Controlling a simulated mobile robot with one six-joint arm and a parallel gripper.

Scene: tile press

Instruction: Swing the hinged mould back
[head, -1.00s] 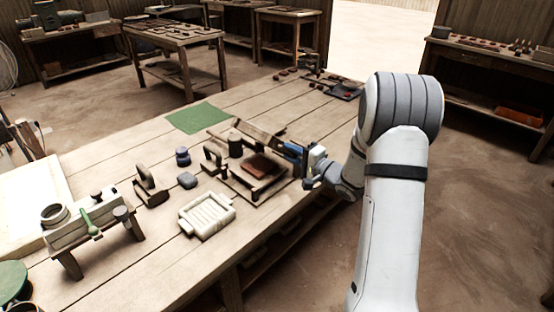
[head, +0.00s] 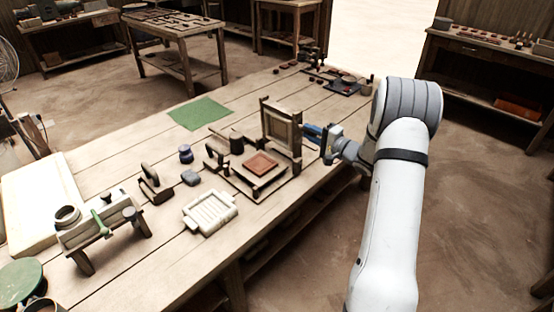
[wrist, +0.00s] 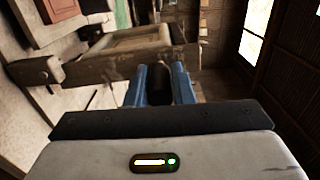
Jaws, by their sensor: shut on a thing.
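The hinged mould (head: 264,121) is a wooden frame standing roughly upright at the back of its press base (head: 240,187). A red-brown tile (head: 262,162) lies uncovered on the base. My gripper (head: 313,132) is at the right side of the mould, its blue fingers partly hidden behind the frame's post. In the wrist view the fingers (wrist: 160,82) are shut on a dark part at the mould's edge, probably its handle. The mould's wooden frame (wrist: 120,45) spans the view just beyond them, and part of the red tile (wrist: 60,8) shows at the upper left.
A green mat (head: 200,112) lies behind. Small dark pieces (head: 345,86) lie at the table's far end.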

